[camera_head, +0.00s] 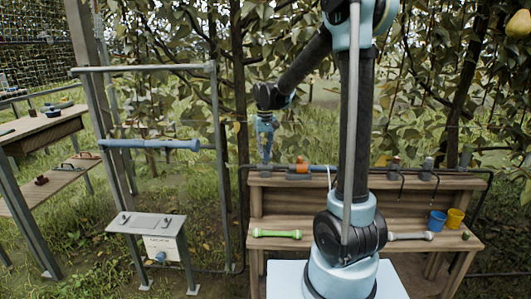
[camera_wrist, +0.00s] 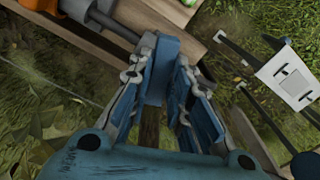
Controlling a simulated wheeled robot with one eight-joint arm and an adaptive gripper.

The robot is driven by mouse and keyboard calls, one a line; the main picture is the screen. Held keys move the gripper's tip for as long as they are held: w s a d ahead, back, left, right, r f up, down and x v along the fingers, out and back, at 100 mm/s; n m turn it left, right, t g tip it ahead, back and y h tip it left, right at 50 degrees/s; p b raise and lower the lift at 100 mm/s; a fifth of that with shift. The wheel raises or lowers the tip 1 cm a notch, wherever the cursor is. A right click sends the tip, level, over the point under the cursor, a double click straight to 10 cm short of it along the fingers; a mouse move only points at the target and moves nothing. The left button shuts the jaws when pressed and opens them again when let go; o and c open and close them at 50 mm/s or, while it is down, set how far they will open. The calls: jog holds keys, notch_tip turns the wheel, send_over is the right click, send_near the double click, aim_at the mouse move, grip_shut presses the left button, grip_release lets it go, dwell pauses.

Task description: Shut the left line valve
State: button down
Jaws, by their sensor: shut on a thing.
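The left line valve is on the dark pipe at the left end of the wooden bench; its blue handle (camera_wrist: 161,68) shows in the wrist view. My gripper (camera_head: 265,158) reaches down to it from above, at the bench's back left corner. In the wrist view my gripper (camera_wrist: 162,92) has its two blue fingers on either side of the handle, shut on it. The fingers hide part of the handle, and the exact angle of the handle is hard to tell. In the head view the gripper covers most of the valve.
An orange fitting (camera_head: 301,165) sits on the same pipe just right of my gripper. A green-ended tool (camera_head: 277,233) lies on the bench (camera_head: 300,199). Blue (camera_head: 437,220) and yellow (camera_head: 454,219) cups stand at right.

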aim_at(265, 152)
jog(key=shift+w+m, duration=0.1)
jog(key=shift+m, duration=1.8)
jog(key=c, duration=1.5)
grip_release()
notch_tip(265, 152, up, 12)
jog(key=shift+f, duration=0.1)
